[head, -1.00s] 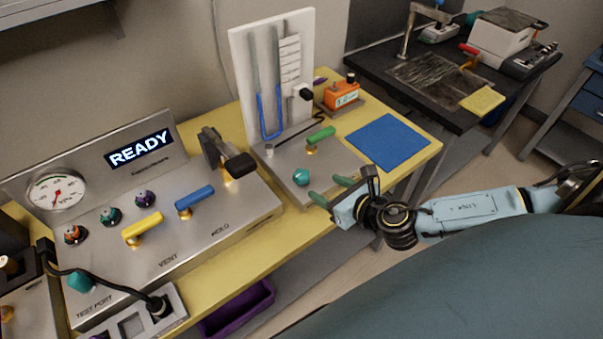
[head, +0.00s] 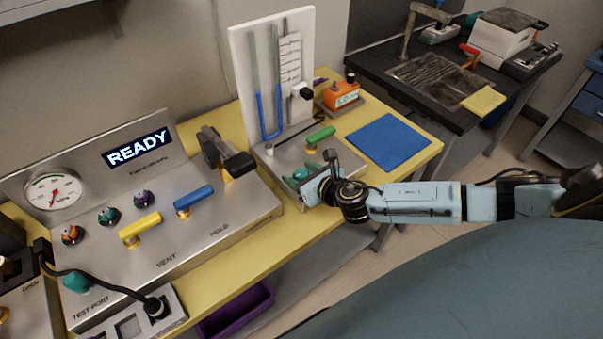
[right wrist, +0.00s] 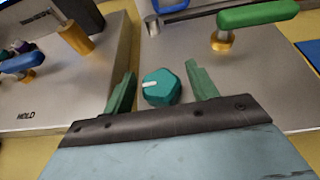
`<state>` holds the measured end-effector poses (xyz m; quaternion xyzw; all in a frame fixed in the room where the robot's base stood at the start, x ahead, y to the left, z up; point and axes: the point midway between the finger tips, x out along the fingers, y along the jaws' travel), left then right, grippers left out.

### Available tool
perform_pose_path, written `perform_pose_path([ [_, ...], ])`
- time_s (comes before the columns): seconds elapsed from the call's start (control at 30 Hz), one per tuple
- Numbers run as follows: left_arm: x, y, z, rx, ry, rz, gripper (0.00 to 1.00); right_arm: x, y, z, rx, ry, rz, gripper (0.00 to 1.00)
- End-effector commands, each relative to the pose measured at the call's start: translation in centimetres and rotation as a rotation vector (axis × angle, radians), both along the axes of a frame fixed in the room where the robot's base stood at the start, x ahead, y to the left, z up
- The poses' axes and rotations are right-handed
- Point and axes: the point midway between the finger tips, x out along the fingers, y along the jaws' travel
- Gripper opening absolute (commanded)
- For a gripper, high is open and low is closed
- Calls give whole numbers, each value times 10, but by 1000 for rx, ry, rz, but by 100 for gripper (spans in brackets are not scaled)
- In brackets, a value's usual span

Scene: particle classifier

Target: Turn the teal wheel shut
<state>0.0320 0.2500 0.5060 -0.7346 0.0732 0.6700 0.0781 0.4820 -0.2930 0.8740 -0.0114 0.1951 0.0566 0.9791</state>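The teal wheel (right wrist: 161,87) is a small faceted knob with a white mark, on the metal base plate (right wrist: 181,48) of the manometer. It also shows in the head view (head: 301,174), partly beside my gripper. My right gripper (right wrist: 160,82) is open, with one green finger on each side of the wheel and a visible gap to each. In the head view my right gripper (head: 304,180) is at the wheel, and its body hides part of the plate. My left gripper is not in view.
A green lever (head: 321,135) stands on the same plate behind the wheel, near the U-tube board (head: 295,22). The metal panel with a blue lever (head: 194,199) lies to the left. A blue mat (head: 389,142) lies flat to the right.

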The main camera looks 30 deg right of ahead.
Motion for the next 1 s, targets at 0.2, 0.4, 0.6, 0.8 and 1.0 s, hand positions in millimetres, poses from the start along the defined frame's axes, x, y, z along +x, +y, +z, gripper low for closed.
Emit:
perform_pose_path([
  [0.2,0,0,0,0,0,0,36,0,0,0,0,0,0,29],
  [0.4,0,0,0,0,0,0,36,0,0,0,0,0,-2,15],
  [0.6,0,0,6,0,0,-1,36,0,1,1,2,1,-37,15],
  [0.8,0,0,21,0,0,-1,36,-1,2,2,4,3,-141,15],
  [1.0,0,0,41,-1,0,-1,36,-1,2,3,5,3,-312,15],
])
